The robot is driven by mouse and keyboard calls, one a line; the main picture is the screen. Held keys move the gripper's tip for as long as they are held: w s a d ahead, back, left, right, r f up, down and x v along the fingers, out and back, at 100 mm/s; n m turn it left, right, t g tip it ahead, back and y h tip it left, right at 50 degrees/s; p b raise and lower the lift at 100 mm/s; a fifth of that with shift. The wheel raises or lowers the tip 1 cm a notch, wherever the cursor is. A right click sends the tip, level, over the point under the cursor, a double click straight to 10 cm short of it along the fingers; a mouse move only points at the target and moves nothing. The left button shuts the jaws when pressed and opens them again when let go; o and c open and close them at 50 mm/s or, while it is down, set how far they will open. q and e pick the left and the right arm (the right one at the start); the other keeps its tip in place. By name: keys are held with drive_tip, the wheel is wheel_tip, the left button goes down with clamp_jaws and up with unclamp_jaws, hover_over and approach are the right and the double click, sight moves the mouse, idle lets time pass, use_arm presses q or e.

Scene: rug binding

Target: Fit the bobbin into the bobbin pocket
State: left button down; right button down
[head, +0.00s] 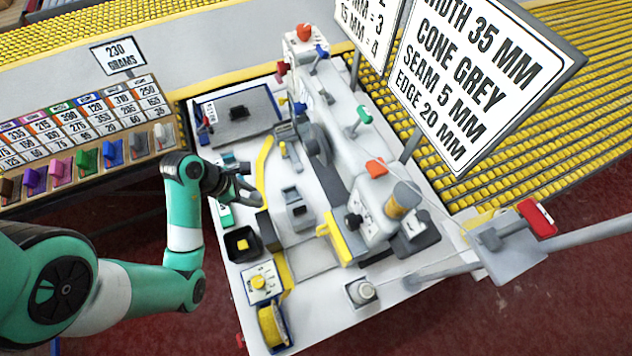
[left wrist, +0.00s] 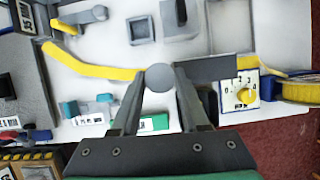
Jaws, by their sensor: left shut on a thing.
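My left gripper (head: 247,184) is above the left part of the white machine table. In the left wrist view, its two fingers (left wrist: 158,88) are shut on a small round grey disc, the bobbin (left wrist: 158,77). The bobbin's face is towards that camera; in the head view I cannot make it out clearly. Two small grey open-topped blocks are on the table beyond the yellow strip: one (head: 291,194) and another (head: 299,213) nearer the front. I cannot tell for sure which one is the bobbin pocket. The bobbin appears apart from both. My right gripper is not in view.
A curved yellow strip (head: 263,165) lies between the gripper and the blocks. A black tray (head: 243,244), a dial box (head: 262,283) and a yellow tape roll (head: 272,327) stand nearer the front. The grey sewing machine (head: 338,150) rises to the right. Bare white table separates several items.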

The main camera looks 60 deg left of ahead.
use_arm(q)
drive_tip(key=s, duration=0.3)
drive_tip(key=b, duration=0.6)
approach(296, 194)
drive_tip(key=shift+w+d+r+n, duration=0.1)
drive_tip(key=shift+w+d+n, duration=0.1)
drive_tip(key=shift+w+n, duration=0.3)
drive_tip(key=shift+w, duration=0.2)
drive_tip(key=shift+w+f+b, duration=0.2)
drive_tip(key=shift+f+b, duration=0.7)
drive_tip(key=shift+f, duration=0.95)
drive_tip(key=shift+f, duration=0.15)
drive_tip(key=shift+c, duration=2.1)
unclamp_jaws()
